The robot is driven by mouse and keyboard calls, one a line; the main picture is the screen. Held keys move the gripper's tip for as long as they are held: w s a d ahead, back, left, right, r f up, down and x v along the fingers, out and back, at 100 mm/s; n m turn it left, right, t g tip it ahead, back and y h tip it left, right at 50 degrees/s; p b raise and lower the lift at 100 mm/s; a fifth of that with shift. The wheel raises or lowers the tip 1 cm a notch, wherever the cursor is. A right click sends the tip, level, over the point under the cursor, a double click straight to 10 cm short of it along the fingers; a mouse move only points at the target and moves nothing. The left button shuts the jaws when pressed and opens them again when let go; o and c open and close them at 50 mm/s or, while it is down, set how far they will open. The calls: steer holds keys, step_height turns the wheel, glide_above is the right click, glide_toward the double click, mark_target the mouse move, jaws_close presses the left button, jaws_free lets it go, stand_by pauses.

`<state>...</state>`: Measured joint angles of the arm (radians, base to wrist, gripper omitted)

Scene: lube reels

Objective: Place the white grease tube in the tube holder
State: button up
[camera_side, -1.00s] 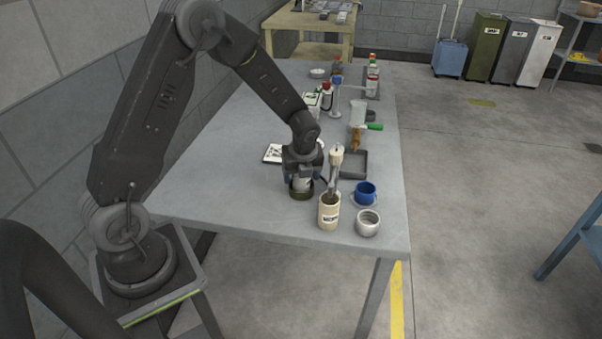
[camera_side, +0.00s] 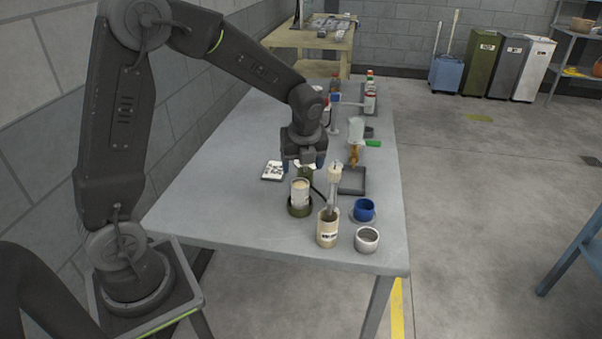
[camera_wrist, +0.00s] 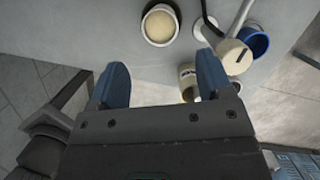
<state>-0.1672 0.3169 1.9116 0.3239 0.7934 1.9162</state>
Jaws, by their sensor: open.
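The white grease tube (camera_side: 300,191) stands upright in the round olive tube holder (camera_side: 299,211) on the grey table. In the wrist view the tube's pale round top (camera_wrist: 159,26) shows inside the holder's dark rim (camera_wrist: 147,37). My gripper (camera_side: 305,166) is above and behind the tube in the side view, apart from it. In the wrist view my gripper (camera_wrist: 161,64) has its blue fingers spread with nothing between them. A small olive shape shows just under my gripper in the side view; I cannot tell what it is.
A cream labelled cup (camera_side: 327,232) with a tall pale-topped tool (camera_side: 334,173) stands close to the holder's right. A blue mug (camera_side: 364,209), a small grey pot (camera_side: 367,240) and a dark tray (camera_side: 352,181) are further right. A white card (camera_side: 273,171) lies at left. The table's front left is clear.

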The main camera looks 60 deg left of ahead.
steer(key=s+d+r+n+t+h, duration=0.1)
steer(key=s+d+r+n, duration=0.4)
steer(key=s+n, duration=0.5)
steer(key=s+d+r+n+t+h, duration=0.2)
steer(key=s+d+r+n, duration=0.4)
steer(key=s+n, duration=0.4)
steer(key=r+n+t, duration=0.1)
steer(key=n, duration=0.1)
steer(key=shift+s+r+n, duration=0.2)
steer(key=shift+r+n, duration=0.1)
steer(key=shift+r, duration=0.1)
steer(key=shift+c, duration=0.2)
